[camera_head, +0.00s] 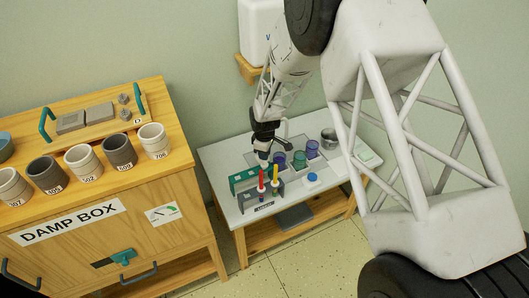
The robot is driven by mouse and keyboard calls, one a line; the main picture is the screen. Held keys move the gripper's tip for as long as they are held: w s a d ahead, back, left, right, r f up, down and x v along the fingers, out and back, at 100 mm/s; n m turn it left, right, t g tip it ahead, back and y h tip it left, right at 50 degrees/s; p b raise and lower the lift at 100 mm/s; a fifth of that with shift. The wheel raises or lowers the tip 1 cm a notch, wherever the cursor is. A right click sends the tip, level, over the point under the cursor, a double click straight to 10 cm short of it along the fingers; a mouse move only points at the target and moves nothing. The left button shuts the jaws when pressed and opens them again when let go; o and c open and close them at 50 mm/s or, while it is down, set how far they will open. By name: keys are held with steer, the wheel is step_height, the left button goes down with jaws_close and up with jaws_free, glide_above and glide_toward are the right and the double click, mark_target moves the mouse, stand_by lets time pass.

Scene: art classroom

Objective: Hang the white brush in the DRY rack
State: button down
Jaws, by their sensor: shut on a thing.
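My gripper (264,148) hangs over the left part of the white table, pointing down. It is shut on a small pale thing (263,157), which looks like the white brush; little of it shows. A red brush (261,184) and a yellow brush (275,174) stand upright just below and in front of my gripper, at a small grey rack (250,202). A green rack or box (238,184) is just behind the grey one. The labels on them are too small to read, so I cannot tell which is DRY.
On the white table (219,159) stand purple and green jars (299,160), a metal pot (329,138) and a blue-topped jar (311,179). A wooden damp box (150,223) with several cups stands to the left. My arm covers the right side.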

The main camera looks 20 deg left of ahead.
steer(key=shift+f, duration=0.4)
stand_by(0.3)
steer(key=shift+c, duration=2.3)
jaws_free()
steer(key=shift+r, duration=0.15)
steer(key=shift+r, duration=3.85)
